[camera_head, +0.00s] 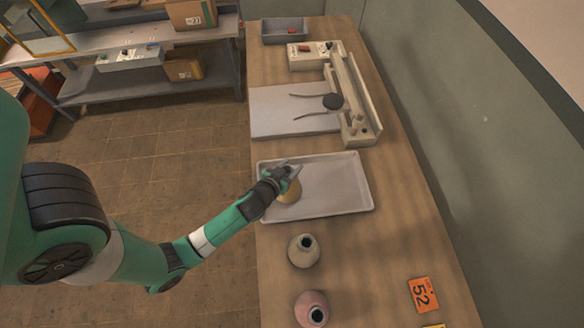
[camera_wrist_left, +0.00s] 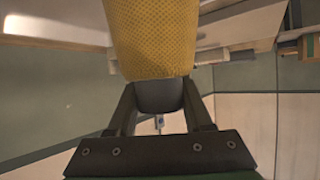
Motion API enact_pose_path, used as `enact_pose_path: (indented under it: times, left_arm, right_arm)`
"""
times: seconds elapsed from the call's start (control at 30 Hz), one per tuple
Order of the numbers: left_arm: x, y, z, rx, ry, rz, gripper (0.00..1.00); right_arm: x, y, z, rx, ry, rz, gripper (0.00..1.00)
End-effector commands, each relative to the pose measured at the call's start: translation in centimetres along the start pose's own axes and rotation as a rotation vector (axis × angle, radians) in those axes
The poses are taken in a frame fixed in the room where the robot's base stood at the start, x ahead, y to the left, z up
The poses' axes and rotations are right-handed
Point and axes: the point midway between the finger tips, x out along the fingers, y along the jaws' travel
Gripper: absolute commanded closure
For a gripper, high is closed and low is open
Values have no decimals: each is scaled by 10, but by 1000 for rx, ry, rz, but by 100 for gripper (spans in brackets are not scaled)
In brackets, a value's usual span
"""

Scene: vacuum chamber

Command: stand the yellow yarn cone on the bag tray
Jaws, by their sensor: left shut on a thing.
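The yellow yarn cone (camera_head: 289,191) is at the left part of the pale, shallow bag tray (camera_head: 338,186) in the head view, partly covered by my left gripper (camera_head: 289,172). In the left wrist view, the yellow yarn cone (camera_wrist_left: 152,38) fills the top middle, and my left gripper (camera_wrist_left: 160,98) is shut on its dark narrow end. I cannot tell whether the cone's base touches the tray floor or hangs just above it. My right gripper is not in view.
A beige cone (camera_head: 303,251) and a pink cone (camera_head: 311,309) stand on the wooden table in front of the tray. A long sealer-like device (camera_head: 350,100) and a pale flat board (camera_head: 280,110) lie behind it. The tray's right part is empty.

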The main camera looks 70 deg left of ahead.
Motion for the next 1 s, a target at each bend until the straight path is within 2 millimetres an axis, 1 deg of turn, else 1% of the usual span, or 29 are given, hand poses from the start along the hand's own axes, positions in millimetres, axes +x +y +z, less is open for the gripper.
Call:
enact_pose_path:
  times: [0.1,0.23,0.27,0.3,0.4,0.67,0.77,0.87,0.97,1.0]
  left_arm:
    - [-1,0,-3,-1,3,1,100]
    - [2,0,2,-1,3,1,100]
    - [1,0,1,-1,0,0,44]
    - [0,0,1,-1,0,0,37]
    - [0,0,1,-1,0,0,20]
    - [0,0,0,-1,0,0,20]
    - [-3,0,-4,0,0,1,20]
    - [-16,1,-1,2,-1,2,20]
    - [-39,1,-1,3,-1,3,20]
    - [-49,1,0,3,-2,5,20]
  right_arm:
    - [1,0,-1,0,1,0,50]
    - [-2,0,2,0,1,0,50]
    - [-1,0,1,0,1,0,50]
    - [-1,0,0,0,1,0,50]
    - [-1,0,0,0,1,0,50]
    - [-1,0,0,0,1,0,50]
    - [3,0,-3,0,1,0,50]
    - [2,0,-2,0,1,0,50]
    - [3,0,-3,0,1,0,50]
    - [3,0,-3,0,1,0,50]
